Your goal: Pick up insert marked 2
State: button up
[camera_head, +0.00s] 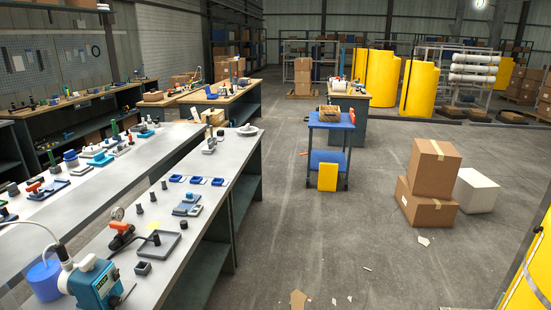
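Several small dark cylindrical pieces stand on the near grey bench (203,221). Three of them form a slanting row: a near piece (139,209), a middle piece (153,197) and a far piece (164,185). No number can be read on any of them, so I cannot tell which is the insert marked 2. Three small blue holders lie behind them: a left holder (175,178), a middle holder (196,180) and a right holder (218,182). My gripper is not in view.
A blue-and-white pump (95,281), a red-handled valve (122,234), a grey tray (158,244) and a blue fixture (187,204) occupy the near bench. Stacked cartons (433,168) and a blue cart (331,123) stand to the right. Open floor lies between bench and cartons.

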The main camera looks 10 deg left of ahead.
aim_at(153, 198)
jog(key=i+l+u, duration=0.1)
jog(key=i+u, duration=0.25)
jog(key=i, duration=0.15)
jog(key=i+l+u, duration=0.2)
jog(key=i+u, duration=0.15)
jog(key=i+l+u, duration=0.4)
jog(key=i, duration=0.15)
jog(key=i+l+u, duration=0.65)
jog(key=l+u, duration=0.2)
jog(key=i+l+u, duration=0.1)
jog(key=l+u, duration=0.15)
jog(key=i+l+u, duration=0.1)
jog(key=l+u, duration=0.2)
jog(key=l, duration=0.15)
